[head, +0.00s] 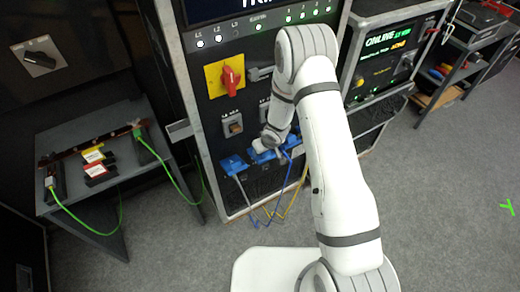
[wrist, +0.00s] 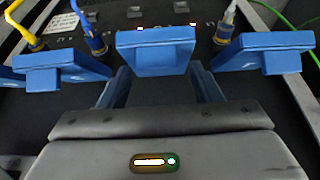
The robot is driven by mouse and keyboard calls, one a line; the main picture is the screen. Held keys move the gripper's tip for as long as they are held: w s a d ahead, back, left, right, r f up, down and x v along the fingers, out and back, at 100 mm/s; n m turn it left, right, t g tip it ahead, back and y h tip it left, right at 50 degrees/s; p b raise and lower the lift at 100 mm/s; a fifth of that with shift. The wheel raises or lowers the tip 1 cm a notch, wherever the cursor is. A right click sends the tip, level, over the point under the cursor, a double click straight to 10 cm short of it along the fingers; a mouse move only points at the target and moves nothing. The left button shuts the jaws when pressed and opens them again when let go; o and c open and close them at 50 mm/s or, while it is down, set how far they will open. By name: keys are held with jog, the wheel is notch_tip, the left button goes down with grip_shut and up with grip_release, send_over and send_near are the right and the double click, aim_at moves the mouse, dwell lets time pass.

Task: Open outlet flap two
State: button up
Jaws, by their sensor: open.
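In the wrist view a row of blue outlet flaps crosses the upper part: a middle flap (wrist: 155,48), a left flap (wrist: 60,68), a right flap (wrist: 263,52), and part of another at the left edge. No number is readable on them, so I cannot tell which is two. My gripper (wrist: 160,88) is open, its two fingers apart just below the middle flap in the picture, with nothing visible between them. Contact is unclear. In the head view my gripper (head: 271,143) is at the blue outlets (head: 235,165) low on the rack, and hides part of them.
Yellow, blue (wrist: 92,38) and pale (wrist: 226,24) plugs with cables stand behind the flaps. The rack carries a red rotary switch (head: 230,79) above the outlets.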

jog(key=p+v, duration=0.1)
jog(key=v, duration=0.6)
jog(key=shift+r, duration=0.3)
jog(key=shift+d, duration=0.1)
jog(key=s+d+r+m+t+h+b, duration=0.1)
jog(key=s+d+r+m+h+b, duration=0.15)
jog(key=d+r, duration=0.55)
jog(key=s+d+r+m+h+b, duration=0.15)
jog(key=s+d+r, duration=0.3)
jog(key=r, duration=0.75)
jog(key=s+d+r+m+b, duration=0.1)
jog(key=s+r+b, duration=0.1)
jog(key=s, duration=0.8)
jog(key=s+d+r+m+g+y+b, duration=0.1)
jog(key=s+r, duration=0.3)
jog(key=s, duration=0.5)
jog(key=shift+s+r+y+b, duration=0.3)
jog(key=shift+s+r+b, duration=0.05)
jog(key=shift+b, duration=0.25)
